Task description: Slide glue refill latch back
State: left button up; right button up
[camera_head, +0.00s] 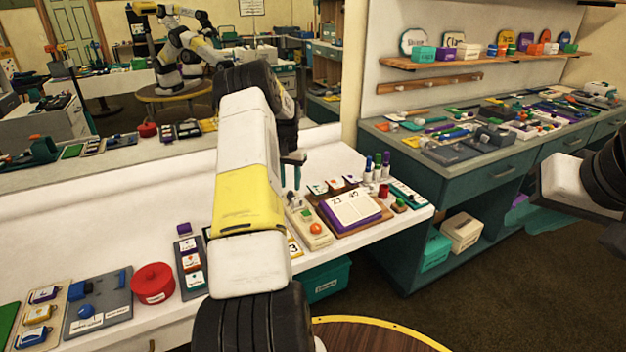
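My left arm reaches across the middle of the view to the white counter (345,160). Its gripper (292,172) is small and partly hidden behind the arm; its dark fingertips hang near a beige panel with an orange knob (310,228). I cannot tell whether it is open or shut. I cannot make out a label naming the glue refill latch. The beige panel and a grey board with blue fittings (98,303) at the lower left both carry movable-looking parts. My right arm enters at the right edge; its gripper is out of view.
A red round tin (153,283) and a grey strip of cards (191,268) stand at left. A teal workbench (485,175) stands at right. A mirror backs the counter.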

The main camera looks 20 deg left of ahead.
aim_at(292, 196)
pick_arm(q)
jog(key=shift+f, duration=1.35)
grip_shut()
dwell(0.4)
